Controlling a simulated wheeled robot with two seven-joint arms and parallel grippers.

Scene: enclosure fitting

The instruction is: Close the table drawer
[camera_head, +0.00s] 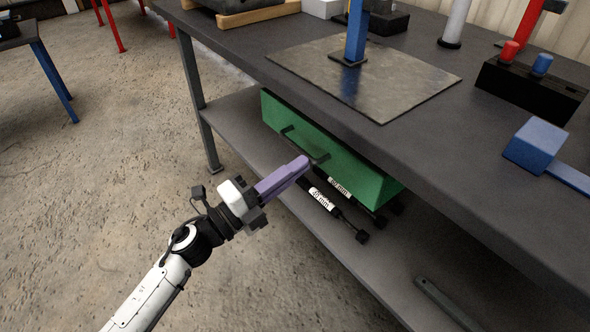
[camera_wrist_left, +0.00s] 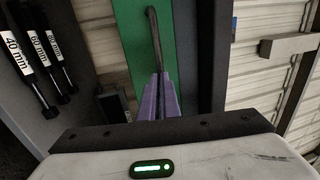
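The table drawer (camera_head: 350,175) has a green front with a dark bar handle (camera_head: 318,158) and sits under the tabletop. How far it stands out cannot be told exactly. My left gripper (camera_head: 300,164) has purple fingers close together, in front of the drawer near the handle. In the left wrist view the fingers (camera_wrist_left: 160,85) point at the green front (camera_wrist_left: 130,40), and the handle (camera_wrist_left: 153,30) runs up from behind their tips. My right gripper is out of view.
Black tools with "mm" labels (camera_head: 323,200) lie on the lower shelf (camera_head: 240,125) below the drawer. On the tabletop (camera_head: 440,150) are a metal plate (camera_head: 400,80), a blue post (camera_head: 356,35) and a blue block (camera_head: 537,143).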

